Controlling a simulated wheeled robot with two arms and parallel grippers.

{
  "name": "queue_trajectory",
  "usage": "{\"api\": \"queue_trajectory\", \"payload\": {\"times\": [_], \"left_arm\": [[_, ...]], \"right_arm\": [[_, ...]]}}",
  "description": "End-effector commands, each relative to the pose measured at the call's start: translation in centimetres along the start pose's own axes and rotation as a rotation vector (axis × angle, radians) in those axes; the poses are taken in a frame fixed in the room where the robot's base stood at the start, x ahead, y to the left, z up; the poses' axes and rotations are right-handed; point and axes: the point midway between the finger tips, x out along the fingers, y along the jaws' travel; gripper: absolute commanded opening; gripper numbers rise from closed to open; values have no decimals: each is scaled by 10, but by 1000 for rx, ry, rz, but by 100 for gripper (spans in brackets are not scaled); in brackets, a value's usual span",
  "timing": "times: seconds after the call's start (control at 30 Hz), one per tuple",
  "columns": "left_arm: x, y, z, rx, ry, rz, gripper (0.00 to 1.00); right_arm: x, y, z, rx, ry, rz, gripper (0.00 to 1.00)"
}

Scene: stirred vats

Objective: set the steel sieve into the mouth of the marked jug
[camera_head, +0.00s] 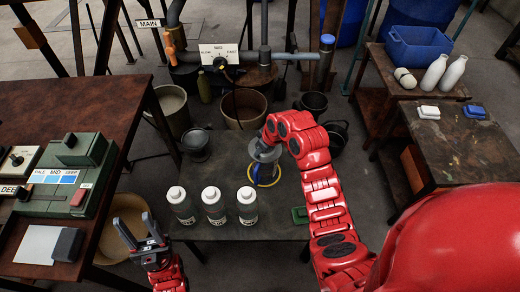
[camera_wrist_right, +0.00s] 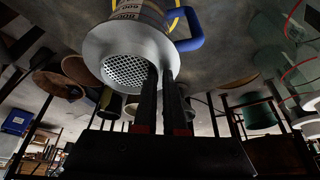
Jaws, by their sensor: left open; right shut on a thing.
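The steel sieve (camera_head: 263,154) is a grey cup with a wide flange; its mesh (camera_wrist_right: 126,72) shows in the right wrist view. My right gripper (camera_head: 272,140) is shut on the sieve's edge; its dark fingers (camera_wrist_right: 163,88) reach the rim in the wrist view. The marked jug (camera_wrist_right: 140,10), with printed figures and a blue handle (camera_wrist_right: 188,32), stands directly beyond the sieve. In the head view the sieve covers the jug's mouth, and a yellow ring (camera_head: 268,184) shows below. I cannot tell whether the sieve is seated. My left gripper (camera_head: 139,232) is open and empty.
Three white-capped bottles (camera_head: 214,207) stand on the dark table, left of the jug. A small green block (camera_head: 299,215) lies to its right. A dark pot (camera_head: 196,143) stands at the table's back left.

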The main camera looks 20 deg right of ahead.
Motion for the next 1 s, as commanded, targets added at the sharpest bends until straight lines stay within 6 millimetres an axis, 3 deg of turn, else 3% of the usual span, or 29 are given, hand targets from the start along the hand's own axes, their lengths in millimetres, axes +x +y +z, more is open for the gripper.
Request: {"api": "queue_trajectory", "payload": {"times": [0.27, 0.3, 0.47, 0.8, 1.0], "left_arm": [[0, 0, 0, 0, 0, 0, 50], [0, 0, 0, 0, 0, 0, 50], [0, 0, 0, 0, 0, 0, 50], [0, 0, 0, 0, 0, 0, 50], [2, 0, 0, 0, 0, 0, 50]], "right_arm": [[0, 0, 0, 0, 0, 0, 0], [0, 0, 0, 0, 0, 0, 15], [0, 0, 0, 0, 0, 0, 43], [-3, 0, 0, 1, 1, 0, 43], [-32, 2, -1, 0, 5, 5, 43]]}}
